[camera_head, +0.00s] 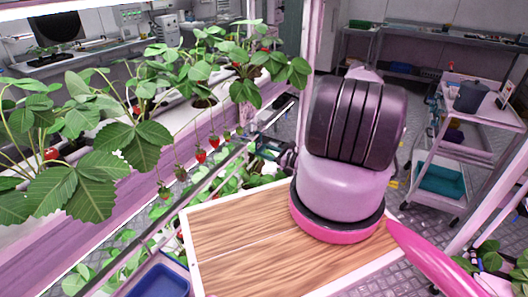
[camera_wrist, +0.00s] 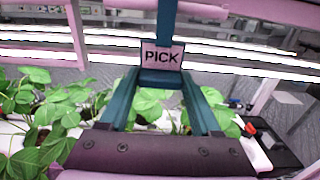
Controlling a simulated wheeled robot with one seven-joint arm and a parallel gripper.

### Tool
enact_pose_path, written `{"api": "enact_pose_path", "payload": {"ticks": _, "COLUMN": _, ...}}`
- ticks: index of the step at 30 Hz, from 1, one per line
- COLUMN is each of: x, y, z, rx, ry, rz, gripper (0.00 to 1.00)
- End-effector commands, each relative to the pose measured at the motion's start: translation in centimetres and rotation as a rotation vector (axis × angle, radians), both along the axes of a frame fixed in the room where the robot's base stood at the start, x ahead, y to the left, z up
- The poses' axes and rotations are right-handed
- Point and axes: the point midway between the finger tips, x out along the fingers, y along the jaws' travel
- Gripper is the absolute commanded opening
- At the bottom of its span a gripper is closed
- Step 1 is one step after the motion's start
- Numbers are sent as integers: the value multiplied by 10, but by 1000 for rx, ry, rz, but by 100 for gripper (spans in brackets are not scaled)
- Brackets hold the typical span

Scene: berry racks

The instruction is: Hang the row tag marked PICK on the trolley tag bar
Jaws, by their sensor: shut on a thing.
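The row tag (camera_wrist: 162,57) is a pale pink plate with a dark rim and the black word PICK, facing the wrist camera. My gripper (camera_wrist: 161,79) is shut on it, with teal fingers on both sides below the plate. A teal upright strip (camera_wrist: 167,18) runs from behind the tag to the top of the wrist view. In the head view my arm hides most of the gripper, and I cannot make out the tag. I cannot tell which part is the trolley tag bar.
Strawberry plants (camera_head: 140,145) on a rack fill the left, with hanging berries. A wooden top (camera_head: 235,245) with white edges is below my arm, beside a blue bin (camera_head: 160,281). A white trolley (camera_head: 490,112) with a dark pot (camera_head: 470,96) stands right. Floor shows between.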

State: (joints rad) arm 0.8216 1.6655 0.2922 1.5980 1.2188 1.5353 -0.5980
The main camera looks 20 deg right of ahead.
Motion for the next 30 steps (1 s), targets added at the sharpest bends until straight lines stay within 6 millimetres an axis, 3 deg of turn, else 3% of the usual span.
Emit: {"api": "enact_pose_path", "payload": {"ticks": 30, "x": -4, "y": -4, "z": 21, "rx": 0, "ry": 0, "rz": 0, "gripper": 16}}
